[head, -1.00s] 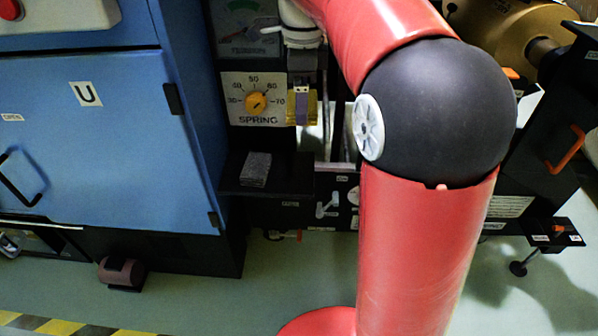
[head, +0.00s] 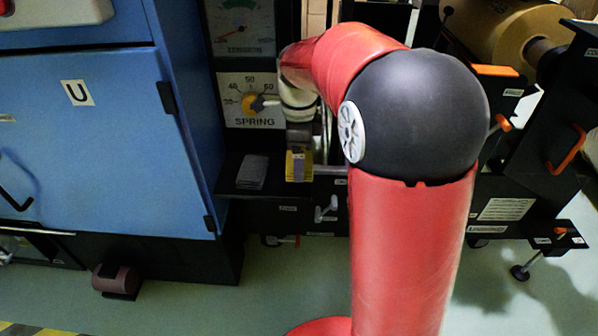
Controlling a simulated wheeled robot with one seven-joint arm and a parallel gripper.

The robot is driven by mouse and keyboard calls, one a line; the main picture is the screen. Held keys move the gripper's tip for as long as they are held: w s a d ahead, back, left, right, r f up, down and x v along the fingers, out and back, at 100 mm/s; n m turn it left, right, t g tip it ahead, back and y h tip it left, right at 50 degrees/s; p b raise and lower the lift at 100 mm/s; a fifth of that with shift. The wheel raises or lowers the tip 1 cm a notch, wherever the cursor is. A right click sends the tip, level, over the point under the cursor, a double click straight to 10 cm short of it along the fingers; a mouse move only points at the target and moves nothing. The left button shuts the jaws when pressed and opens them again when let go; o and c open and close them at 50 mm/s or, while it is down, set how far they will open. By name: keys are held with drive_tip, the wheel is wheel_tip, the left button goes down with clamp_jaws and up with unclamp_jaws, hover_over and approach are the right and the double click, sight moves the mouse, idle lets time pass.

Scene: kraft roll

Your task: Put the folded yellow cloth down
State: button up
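The folded yellow cloth (head: 308,172) hangs below my wrist, at the right end of a small black shelf (head: 232,184). My gripper (head: 299,168) is shut on it; a purple-grey finger covers the middle of the cloth, and yellow shows on both sides. The cloth is low, at about the shelf's level in the picture. I cannot tell whether its underside touches the shelf. The far finger is hidden.
A grey block (head: 253,172) lies on the shelf just left of the cloth. The spring dial (head: 250,101) is behind, above the shelf. A blue cabinet (head: 95,150) stands left. Black machine panels with an orange handle (head: 568,150) are at right.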

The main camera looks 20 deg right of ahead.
drive_tip(key=shift+f, duration=2.4)
drive_tip(key=shift+f, duration=0.1)
drive_tip(key=o, duration=0.6)
